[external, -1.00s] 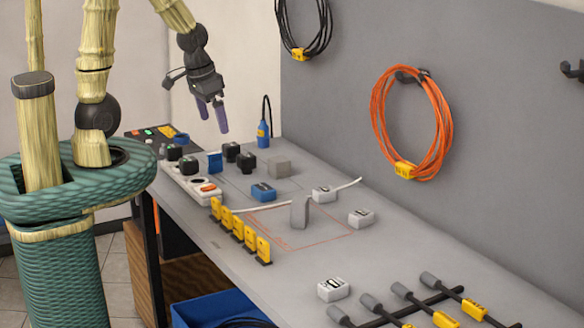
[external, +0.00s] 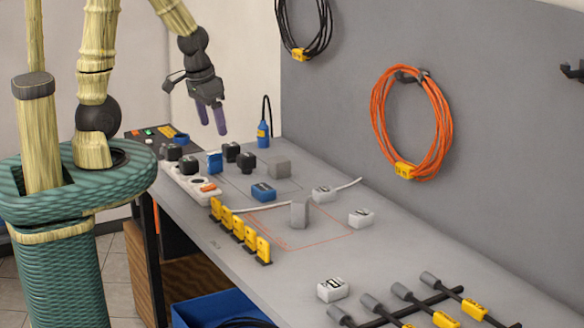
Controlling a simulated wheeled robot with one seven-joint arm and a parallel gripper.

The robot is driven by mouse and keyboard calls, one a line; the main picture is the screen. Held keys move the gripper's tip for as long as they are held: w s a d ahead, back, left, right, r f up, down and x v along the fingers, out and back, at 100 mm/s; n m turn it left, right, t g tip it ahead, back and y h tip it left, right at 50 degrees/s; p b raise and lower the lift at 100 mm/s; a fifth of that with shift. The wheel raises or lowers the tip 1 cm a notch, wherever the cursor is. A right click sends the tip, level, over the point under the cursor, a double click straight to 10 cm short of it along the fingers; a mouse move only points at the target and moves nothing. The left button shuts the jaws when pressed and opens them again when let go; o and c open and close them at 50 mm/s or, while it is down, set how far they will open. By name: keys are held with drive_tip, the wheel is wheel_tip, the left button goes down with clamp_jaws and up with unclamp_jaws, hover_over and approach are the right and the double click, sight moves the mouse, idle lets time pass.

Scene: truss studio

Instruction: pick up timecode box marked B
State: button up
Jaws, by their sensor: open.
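Several small boxes with dark marks lie on the grey bench, and I cannot read which one carries a B. A blue box (external: 263,192) lies near the middle. White boxes lie to its right (external: 323,194), further right (external: 361,218) and near the front (external: 333,289). A white cable runs from the first of these white boxes. My gripper (external: 214,128) is open and empty, its purple fingers pointing down, in the air above the far left part of the bench and apart from every box.
A grey upright block (external: 300,214) stands inside an orange outline. Yellow tags (external: 241,232) line the front edge, near a white power strip (external: 190,183) and black plugs (external: 246,161). A grey block (external: 279,167) sits behind. A grey wall rises behind.

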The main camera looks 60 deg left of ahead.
drive_tip(key=w+d+f+n+g+h+b, duration=0.2)
drive_tip(key=d+f+n+g+h+b, duration=0.2)
drive_tip(key=d+f+n+h+b, duration=0.75)
drive_tip(key=w+d+f+n, duration=0.2)
drive_tip(key=d+f, duration=0.1)
drive_tip(key=w+d+f+n+t+h+b, duration=0.1)
drive_tip(key=w+d+f+n, duration=0.1)
drive_tip(key=w+d+f, duration=0.1)
drive_tip(key=w+d+f+n+b, duration=0.1)
drive_tip(key=w+d+f+n, duration=0.1)
drive_tip(key=d+f, duration=0.2)
drive_tip(key=shift+w+d+t+h, duration=0.2)
drive_tip(key=shift+d+t+h, duration=0.15)
drive_tip(key=shift+d, duration=0.35)
drive_tip(key=p, duration=0.2)
approach(332, 282)
drive_tip(key=x, duration=0.5)
drive_tip(key=shift+d+f, duration=0.1)
drive_tip(key=shift+d, duration=0.05)
